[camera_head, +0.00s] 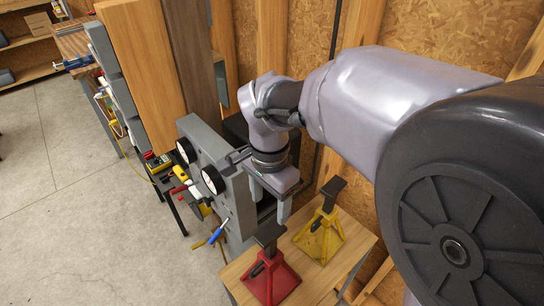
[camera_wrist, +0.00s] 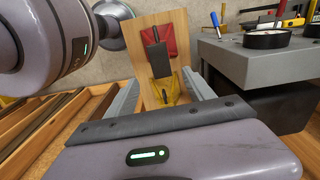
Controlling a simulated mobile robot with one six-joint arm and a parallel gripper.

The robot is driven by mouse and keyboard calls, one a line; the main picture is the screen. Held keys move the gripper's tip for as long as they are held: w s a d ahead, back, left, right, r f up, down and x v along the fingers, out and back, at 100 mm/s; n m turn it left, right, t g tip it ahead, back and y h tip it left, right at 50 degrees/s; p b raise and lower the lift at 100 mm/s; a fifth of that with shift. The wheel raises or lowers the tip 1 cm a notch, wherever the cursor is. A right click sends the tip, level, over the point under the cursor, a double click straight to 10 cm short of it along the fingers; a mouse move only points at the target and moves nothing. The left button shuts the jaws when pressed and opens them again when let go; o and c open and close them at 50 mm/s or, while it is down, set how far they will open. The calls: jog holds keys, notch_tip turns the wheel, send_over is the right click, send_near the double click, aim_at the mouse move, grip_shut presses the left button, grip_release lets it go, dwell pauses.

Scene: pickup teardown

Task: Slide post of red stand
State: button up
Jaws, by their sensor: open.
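The red stand (camera_head: 285,284) is on the wooden bench top at the bottom of the head view. Its dark post with a flat top (camera_head: 268,236) rises from the red base. My gripper (camera_head: 268,207) points down above it, open and empty, with its fingers apart. In the wrist view my gripper (camera_wrist: 162,82) has a finger on each side, and the red stand (camera_wrist: 176,43) lies beyond them. The yellow stand (camera_head: 320,246) is to the right of the red one, and nearer in the wrist view (camera_wrist: 172,94).
The wooden bench top (camera_head: 238,272) has little free room around the stands. A grey machine with dials (camera_head: 235,196) is close on the left of my gripper. A blue-handled tool (camera_head: 218,232) sticks out from it. A wood wall is behind.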

notch_tip(320, 180, up, 8)
jog(key=p, duration=0.1)
jog(key=shift+f, duration=0.2)
jog(key=s+d+f+n+t+y+b, duration=0.2)
jog(key=s+d+f+n+t+b, duration=0.2)
jog(key=s+d+f+b, duration=0.8)
notch_tip(320, 180, down, 4)
jog(key=d+t+b, duration=0.1)
jog(key=b, duration=0.3)
jog(key=shift+s+d+r+t+b, duration=0.2)
jog(key=shift+s+r+t+b, duration=0.1)
jog(key=shift+t+b, duration=0.1)
